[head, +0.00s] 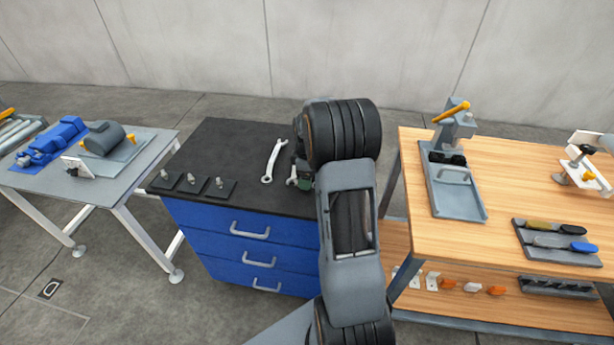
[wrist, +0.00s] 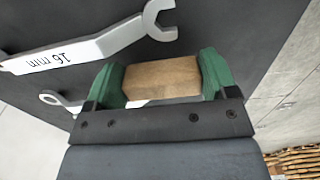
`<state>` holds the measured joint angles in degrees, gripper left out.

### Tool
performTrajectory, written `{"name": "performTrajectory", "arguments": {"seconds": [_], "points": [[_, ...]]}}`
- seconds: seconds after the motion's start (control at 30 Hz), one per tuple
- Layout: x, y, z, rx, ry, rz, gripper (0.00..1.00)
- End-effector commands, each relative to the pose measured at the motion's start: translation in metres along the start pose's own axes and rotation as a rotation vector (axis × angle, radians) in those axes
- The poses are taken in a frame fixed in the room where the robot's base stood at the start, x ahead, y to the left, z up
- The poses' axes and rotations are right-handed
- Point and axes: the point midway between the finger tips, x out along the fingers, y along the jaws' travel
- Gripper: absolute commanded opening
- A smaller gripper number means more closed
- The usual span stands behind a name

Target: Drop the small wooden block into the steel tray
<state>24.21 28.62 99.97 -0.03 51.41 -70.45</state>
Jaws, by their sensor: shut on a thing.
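The small wooden block (wrist: 163,79) is between the green fingers of my gripper (wrist: 160,72) in the wrist view. The fingers press on its two ends. Behind it is the black top of the blue drawer cabinet (head: 228,150); I cannot tell whether the block touches that top. In the head view my arm hides the block and most of my gripper; a bit of green finger shows beside the arm. A grey metal tray (head: 462,203), which looks like the steel tray, lies on the wooden workbench at the right, well apart from my gripper.
A wrench (head: 272,162) marked 16 mm lies on the cabinet beside my gripper; a smaller wrench (wrist: 62,103) shows too. Several black plates (head: 192,184) with pegs stand at the cabinet's front left. A grey device (head: 455,125) stands at the tray's back. A tool holder (head: 555,243) lies right of the tray.

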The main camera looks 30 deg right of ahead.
Motion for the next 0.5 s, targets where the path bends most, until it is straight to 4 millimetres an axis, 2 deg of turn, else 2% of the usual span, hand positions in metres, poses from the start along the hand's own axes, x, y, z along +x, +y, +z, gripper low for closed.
{"name": "performTrajectory", "arguments": {"seconds": [0.07, 0.47, 0.5], "points": [[0.0073, -0.0006, 0.0001, 0.000, -0.001, -0.002, 0.56], [0.0127, -0.0003, 0.0000, 0.001, 0.000, 0.000, 0.56], [0.0111, -0.0003, 0.0000, 0.001, 0.000, 0.000, 0.83]]}}
